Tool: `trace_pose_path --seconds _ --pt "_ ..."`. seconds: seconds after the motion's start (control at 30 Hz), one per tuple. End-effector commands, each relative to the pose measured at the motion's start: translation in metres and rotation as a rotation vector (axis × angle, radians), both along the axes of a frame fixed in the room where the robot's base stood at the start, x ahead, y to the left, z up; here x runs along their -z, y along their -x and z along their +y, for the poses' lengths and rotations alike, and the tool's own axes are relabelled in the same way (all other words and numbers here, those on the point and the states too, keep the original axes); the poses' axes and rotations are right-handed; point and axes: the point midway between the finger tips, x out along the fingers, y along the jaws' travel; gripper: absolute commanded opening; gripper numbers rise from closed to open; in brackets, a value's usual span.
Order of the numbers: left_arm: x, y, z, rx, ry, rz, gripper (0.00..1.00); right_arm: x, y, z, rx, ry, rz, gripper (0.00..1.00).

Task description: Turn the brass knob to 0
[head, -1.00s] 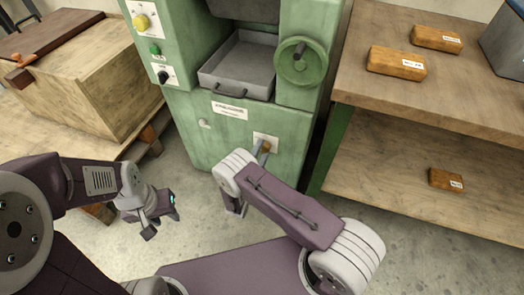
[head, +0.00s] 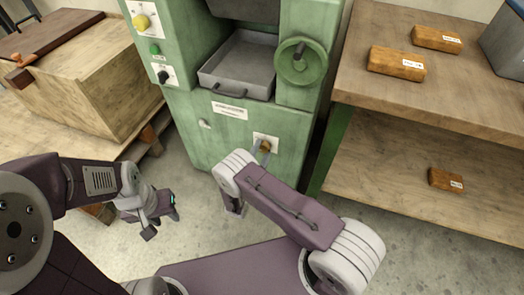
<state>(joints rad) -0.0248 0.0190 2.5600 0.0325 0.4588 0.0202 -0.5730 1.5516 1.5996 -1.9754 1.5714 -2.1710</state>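The brass knob (head: 265,146) sits on a small pale plate on the lower front of the green machine (head: 228,140). The scale marks and the knob's pointer are too small to read. My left gripper (head: 163,222) is empty and open above the floor, left of the machine.
A grey tray (head: 240,65) and a green handwheel (head: 303,62) are above the knob. A yellow knob (head: 141,22) and a black knob (head: 163,77) are on the left panel. A wooden shelf unit (head: 400,165) with labelled blocks stands right; a wooden chest (head: 90,85) stands left.

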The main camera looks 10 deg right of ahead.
Motion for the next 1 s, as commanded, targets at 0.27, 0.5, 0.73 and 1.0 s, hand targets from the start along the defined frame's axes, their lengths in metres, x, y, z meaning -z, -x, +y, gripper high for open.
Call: trace_pose_path --seconds 0.27,0.5,0.73,1.0 --pt "0.000 0.000 0.000 0.000 0.000 0.000 0.36 -0.001 0.000 0.000 0.001 -0.001 -0.003 0.68" --pt "-0.014 0.000 0.000 0.000 0.000 0.000 0.36 -0.005 0.020 0.015 -0.006 0.002 -0.001 0.68" --pt "-0.028 0.000 0.000 0.000 0.000 0.000 0.36 -0.003 0.061 0.043 -0.006 0.000 -0.002 0.68" --pt "-0.030 0.000 0.000 0.000 0.000 0.000 0.36 0.000 0.076 0.051 0.000 -0.002 -0.003 0.68"
